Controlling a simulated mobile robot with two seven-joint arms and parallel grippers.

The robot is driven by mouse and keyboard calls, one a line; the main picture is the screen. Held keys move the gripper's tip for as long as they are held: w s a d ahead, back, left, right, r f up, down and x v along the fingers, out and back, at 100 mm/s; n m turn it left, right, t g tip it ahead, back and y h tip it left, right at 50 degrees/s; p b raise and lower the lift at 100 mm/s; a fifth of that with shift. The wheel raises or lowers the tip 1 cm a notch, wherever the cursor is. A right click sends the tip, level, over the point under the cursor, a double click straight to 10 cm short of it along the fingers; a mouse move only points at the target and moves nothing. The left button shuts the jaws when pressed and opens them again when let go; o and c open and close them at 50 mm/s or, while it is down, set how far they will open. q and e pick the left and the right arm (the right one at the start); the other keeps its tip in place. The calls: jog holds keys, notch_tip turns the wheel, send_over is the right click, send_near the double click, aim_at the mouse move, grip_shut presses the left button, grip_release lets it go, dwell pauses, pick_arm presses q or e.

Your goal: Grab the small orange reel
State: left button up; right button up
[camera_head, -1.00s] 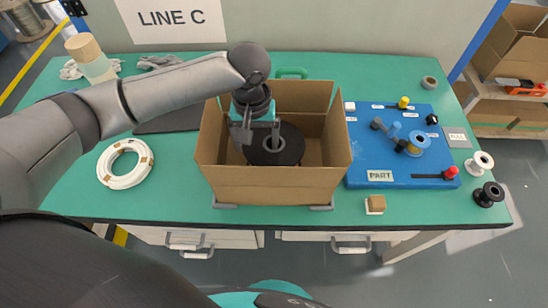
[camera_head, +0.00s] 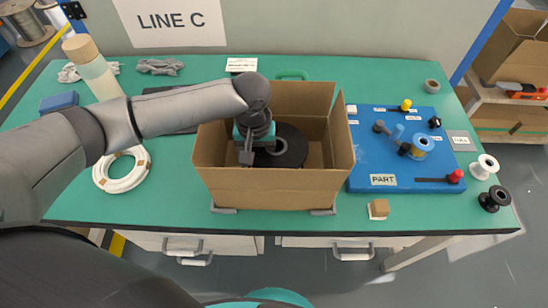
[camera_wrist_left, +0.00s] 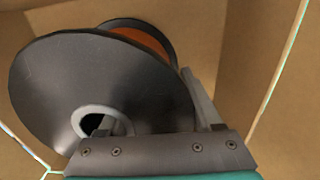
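The reel, with black flanges and an orange winding, lies inside the open cardboard box (camera_head: 270,187). In the head view only its black upper flange (camera_head: 290,147) shows. In the left wrist view the big flange (camera_wrist_left: 80,75) fills the left half, with the orange winding (camera_wrist_left: 140,40) behind it and a pale hub ring around a hole. My left gripper (camera_head: 247,157) is down in the box at the flange's left side. Its fingers look apart in the wrist view, one by the flange's right edge; the other is mostly hidden near the hub. My right gripper is out of view.
Box walls stand close around my left gripper. A blue board (camera_head: 400,165) with knobs and a blue reel is right of the box. A white cable coil (camera_head: 122,170) lies left, a small brown block (camera_head: 379,208) in front, white (camera_head: 484,167) and black (camera_head: 494,199) spools far right.

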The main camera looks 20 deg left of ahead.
pick_arm(q)
grip_shut()
dwell(0.3)
jog(key=shift+r, duration=0.1)
